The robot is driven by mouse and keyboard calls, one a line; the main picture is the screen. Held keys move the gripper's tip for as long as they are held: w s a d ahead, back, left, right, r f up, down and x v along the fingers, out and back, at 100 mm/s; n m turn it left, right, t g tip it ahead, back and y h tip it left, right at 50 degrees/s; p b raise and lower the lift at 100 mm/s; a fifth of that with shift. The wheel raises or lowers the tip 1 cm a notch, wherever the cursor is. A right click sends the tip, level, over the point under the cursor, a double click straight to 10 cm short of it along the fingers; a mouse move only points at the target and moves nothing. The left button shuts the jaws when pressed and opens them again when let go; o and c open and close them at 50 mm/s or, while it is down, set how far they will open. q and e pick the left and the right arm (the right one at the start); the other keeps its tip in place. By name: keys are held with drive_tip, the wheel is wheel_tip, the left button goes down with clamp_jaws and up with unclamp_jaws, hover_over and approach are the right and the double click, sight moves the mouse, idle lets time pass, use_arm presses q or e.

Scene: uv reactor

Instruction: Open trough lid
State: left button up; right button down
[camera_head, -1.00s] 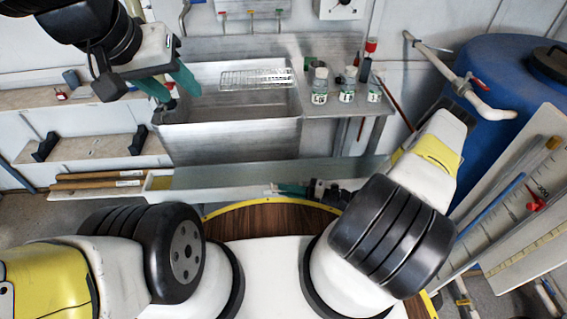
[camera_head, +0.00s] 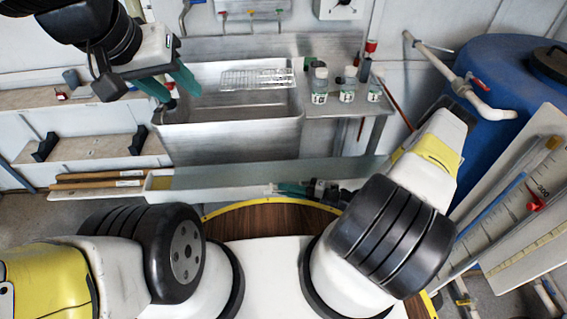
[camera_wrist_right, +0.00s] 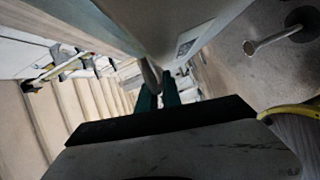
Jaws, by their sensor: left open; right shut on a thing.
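The trough (camera_head: 158,192) is a long white channel below the steel sink in the head view. A long grey-green lid (camera_head: 225,177) lies over most of its length. My right gripper (camera_head: 275,189) is at the lid's near edge, around its middle. In the right wrist view its green fingers (camera_wrist_right: 158,92) are shut on a small grey piece (camera_wrist_right: 150,75), which looks like the lid's handle. The fingers hide much of it. My left gripper (camera_head: 177,90) is open and empty over the sink's left edge, away from the trough.
The steel sink (camera_head: 240,138) holds a wire rack (camera_head: 257,78). Several small bottles stand on the steel shelf (camera_head: 340,103). A blue barrel (camera_head: 510,75) and a scale board (camera_head: 525,200) stand to the right. Wooden rods (camera_head: 95,182) lie left of the trough.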

sight(286, 175)
drive_tip(key=shift+w+r+m+g+h, duration=0.1)
drive_tip(key=shift+r+m+g+h, duration=0.2)
drive_tip(key=shift+r+m, duration=0.65)
wheel_tip(286, 175, up, 6)
drive_tip(key=w+m+g+h, duration=0.1)
drive_tip(key=w+m, duration=0.1)
drive_tip(key=shift+w, duration=0.25)
drive_tip(key=shift+f+m, duration=0.1)
drive_tip(key=shift+m, duration=0.15)
drive_tip(key=c, duration=1.5)
unclamp_jaws()
drive_tip(key=shift+v, duration=3.95)
